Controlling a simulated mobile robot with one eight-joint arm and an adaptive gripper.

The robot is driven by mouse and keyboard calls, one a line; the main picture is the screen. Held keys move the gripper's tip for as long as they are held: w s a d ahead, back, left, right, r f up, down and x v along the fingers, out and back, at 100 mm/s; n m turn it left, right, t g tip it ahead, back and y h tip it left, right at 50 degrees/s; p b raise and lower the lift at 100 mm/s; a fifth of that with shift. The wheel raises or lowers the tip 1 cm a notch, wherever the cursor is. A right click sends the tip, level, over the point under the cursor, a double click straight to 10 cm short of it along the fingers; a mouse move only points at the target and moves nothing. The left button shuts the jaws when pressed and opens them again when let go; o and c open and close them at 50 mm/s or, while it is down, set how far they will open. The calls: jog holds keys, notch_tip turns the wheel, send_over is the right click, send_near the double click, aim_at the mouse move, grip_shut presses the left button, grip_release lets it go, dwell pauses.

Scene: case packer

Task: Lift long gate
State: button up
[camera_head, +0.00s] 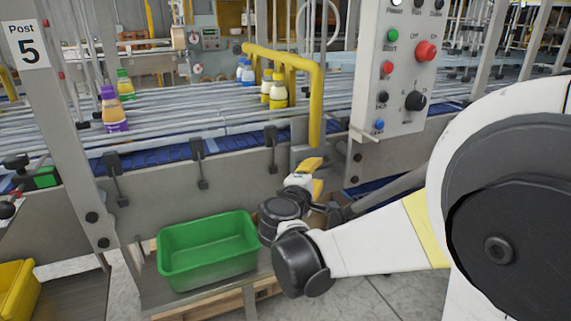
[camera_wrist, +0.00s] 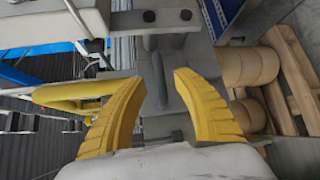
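The long gate (camera_head: 284,56) is a yellow tube frame over the conveyor. Its near leg (camera_head: 316,105) comes down at the conveyor's front side. My gripper (camera_head: 314,176) is just below the lower end of that leg, in front of the machine. In the wrist view my gripper (camera_wrist: 160,78) has its two yellow fingers spread apart, with nothing held between them. A yellow tube (camera_wrist: 72,93), seemingly the gate, lies left of the left finger. A grey rod and bracket (camera_wrist: 152,45) show beyond the fingertips. Whether any finger touches the gate cannot be told.
A control panel (camera_head: 396,65) with buttons and a red knob stands right of the gate. A green bin (camera_head: 207,250) sits low at the left of my gripper. Bottles, including yellow ones (camera_head: 277,95), stand on the conveyor. A wooden pallet (camera_wrist: 293,75) lies below.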

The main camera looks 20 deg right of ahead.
aim_at(320, 168)
jog(key=b+x, duration=0.1)
jog(key=x, duration=0.4)
jog(key=shift+c, duration=0.4)
grip_shut()
